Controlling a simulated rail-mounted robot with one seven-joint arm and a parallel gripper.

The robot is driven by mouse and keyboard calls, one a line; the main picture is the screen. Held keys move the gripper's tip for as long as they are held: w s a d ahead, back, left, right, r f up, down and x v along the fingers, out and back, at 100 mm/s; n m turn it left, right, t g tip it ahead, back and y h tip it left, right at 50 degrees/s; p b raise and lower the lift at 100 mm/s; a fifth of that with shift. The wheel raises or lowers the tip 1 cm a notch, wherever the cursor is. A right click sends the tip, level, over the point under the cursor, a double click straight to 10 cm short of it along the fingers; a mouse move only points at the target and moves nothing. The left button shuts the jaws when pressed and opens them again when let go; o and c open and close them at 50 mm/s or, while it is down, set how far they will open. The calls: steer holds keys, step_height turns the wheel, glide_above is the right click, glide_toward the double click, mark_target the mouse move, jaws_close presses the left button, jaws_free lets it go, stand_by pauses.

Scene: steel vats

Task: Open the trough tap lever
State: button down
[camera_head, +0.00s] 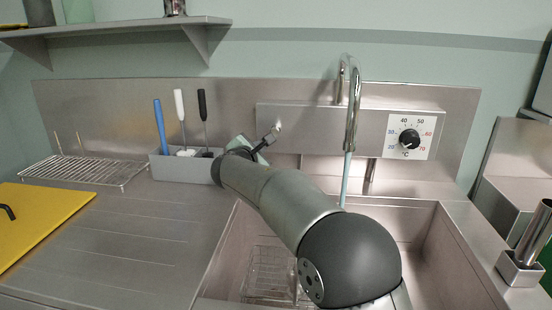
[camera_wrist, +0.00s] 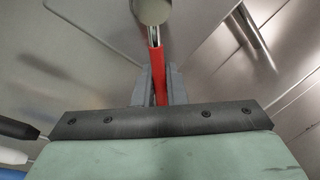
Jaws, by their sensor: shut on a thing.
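The trough tap lever (camera_wrist: 156,66) is a red bar in the wrist view, running from a round metal end down between my fingers. My gripper (camera_wrist: 156,84) is shut on it, one grey finger on each side. In the head view my gripper (camera_head: 262,146) is at the left part of the steel tap panel (camera_head: 315,118), beside a small metal stub (camera_head: 275,133). The red of the lever does not show there. The curved spout (camera_head: 352,100) stands right of it, with a thin pale blue stream (camera_head: 346,178) below its mouth.
A grey holder (camera_head: 170,168) with several brushes stands just left of my gripper. A temperature dial (camera_head: 409,138) is at the panel's right. The sink trough (camera_head: 425,240) lies below my arm. A wire rack (camera_head: 85,172) and yellow board (camera_head: 40,222) are at left.

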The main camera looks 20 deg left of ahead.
steer(key=shift+s+a+r+m+g+y+b, duration=0.1)
steer(key=shift+a+r+m+g+y+b, duration=0.1)
steer(key=shift+a+r+m+b, duration=0.3)
steer(key=shift+s+a+r+m+g+y+b, duration=0.1)
steer(key=shift+r+m+y+b, duration=0.1)
steer(key=shift+m, duration=0.5)
steer(key=c, duration=1.6)
jaws_free()
steer(key=shift+o, duration=0.2)
steer(key=b+v, duration=0.1)
steer(key=v, duration=1.6)
steer(key=shift+s+b, duration=0.2)
steer(key=shift+b, duration=0.1)
